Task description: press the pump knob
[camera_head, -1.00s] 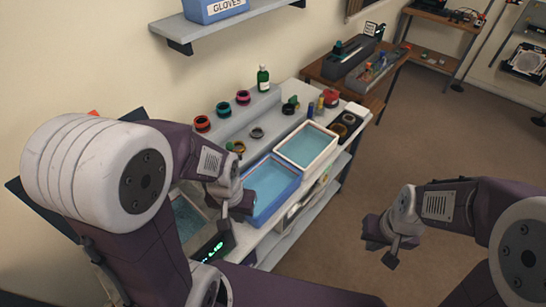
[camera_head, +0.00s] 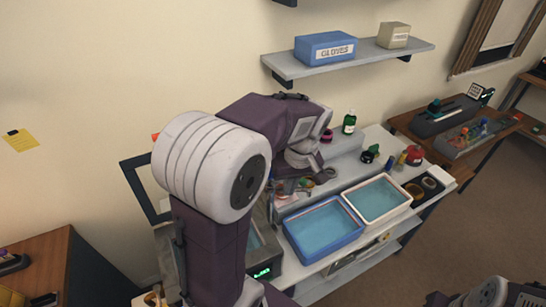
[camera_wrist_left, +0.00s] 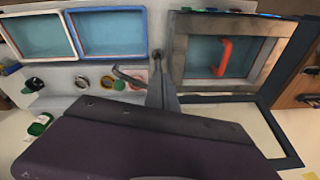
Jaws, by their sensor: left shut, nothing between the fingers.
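I cannot pick out a pump knob with certainty. A small dark round thing (camera_wrist_left: 157,54) shows at the fingertips in the left wrist view; I cannot tell whether it is part of the fingers or stands behind them. My left gripper (camera_head: 300,188) is shut and empty over the bench, behind the blue-rimmed tray (camera_head: 289,243). In the left wrist view its fingers (camera_wrist_left: 157,72) point between the blue-rimmed tray and a grey-framed bath (camera_wrist_left: 178,62). My right gripper (camera_head: 438,298) is only partly seen at the bottom edge.
A white-rimmed tray (camera_head: 345,194), a green bottle (camera_head: 349,122), a black and green piece (camera_head: 371,153) and a red container (camera_head: 415,154) are on the bench. A red handle (camera_wrist_left: 225,56) lies in the bath. A shelf (camera_head: 420,47) holds a blue gloves box (camera_head: 325,47).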

